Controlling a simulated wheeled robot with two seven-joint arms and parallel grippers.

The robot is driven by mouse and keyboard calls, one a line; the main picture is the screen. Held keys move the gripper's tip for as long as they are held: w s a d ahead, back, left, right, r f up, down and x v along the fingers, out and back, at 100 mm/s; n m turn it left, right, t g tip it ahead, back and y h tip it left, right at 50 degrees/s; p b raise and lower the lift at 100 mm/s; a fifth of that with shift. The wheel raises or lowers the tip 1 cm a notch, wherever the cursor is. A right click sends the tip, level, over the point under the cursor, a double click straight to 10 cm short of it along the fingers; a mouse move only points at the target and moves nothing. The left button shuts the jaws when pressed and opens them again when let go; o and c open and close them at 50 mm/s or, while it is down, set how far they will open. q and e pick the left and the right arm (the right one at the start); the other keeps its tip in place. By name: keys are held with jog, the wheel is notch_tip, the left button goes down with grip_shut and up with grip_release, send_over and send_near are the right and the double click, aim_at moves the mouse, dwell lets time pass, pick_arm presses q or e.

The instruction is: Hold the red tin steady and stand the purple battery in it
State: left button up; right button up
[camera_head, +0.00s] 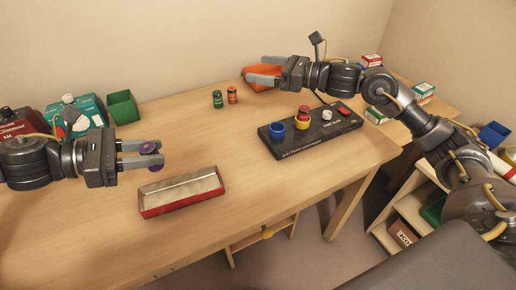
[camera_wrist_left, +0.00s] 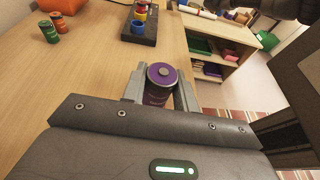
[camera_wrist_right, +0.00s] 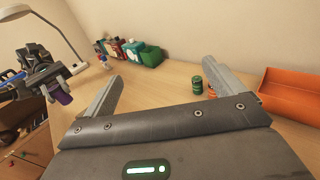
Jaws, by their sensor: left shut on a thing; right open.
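The red tin (camera_head: 181,191) is a long, shallow, open box with a pale inside, lying on the desk just right of and nearer than my left gripper. My left gripper (camera_head: 150,154) is shut on the purple battery (camera_head: 149,147) and holds it above the desk, apart from the tin. The battery also shows between the fingers in the left wrist view (camera_wrist_left: 160,80), and in the right wrist view (camera_wrist_right: 62,95). My right gripper (camera_head: 264,70) is open and empty, near the orange bin at the back of the desk. The tin is not visible in either wrist view.
A green battery (camera_head: 218,98) and an orange-red one (camera_head: 232,95) stand at the desk's back. A black board (camera_head: 330,134) with coloured cups lies at the right. The orange bin (camera_head: 262,84) and a green bin (camera_head: 123,107) stand behind. The desk around the tin is clear.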

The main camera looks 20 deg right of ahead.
jog(key=s+a+f+n+g+y, duration=0.1)
jog(key=s+a+f+n+g, duration=0.4)
jog(key=f+g, duration=0.1)
jog(key=n+g, duration=0.4)
jog(key=g, duration=0.2)
send_near(218, 183)
jog(key=shift+h, duration=0.3)
jog(key=r, duration=0.1)
jog(key=d+r, duration=0.1)
jog(key=r, duration=0.2)
jog(key=shift+s+d+r, duration=0.1)
jog(key=shift+d+r, duration=0.2)
jog(key=shift+d, duration=0.1)
jog(key=x, duration=1.2)
jog(key=shift+r, duration=0.1)
jog(key=c, duration=1.1)
pick_arm(q)
jog(key=shift+a, duration=0.1)
jog(key=shift+a, duration=0.15)
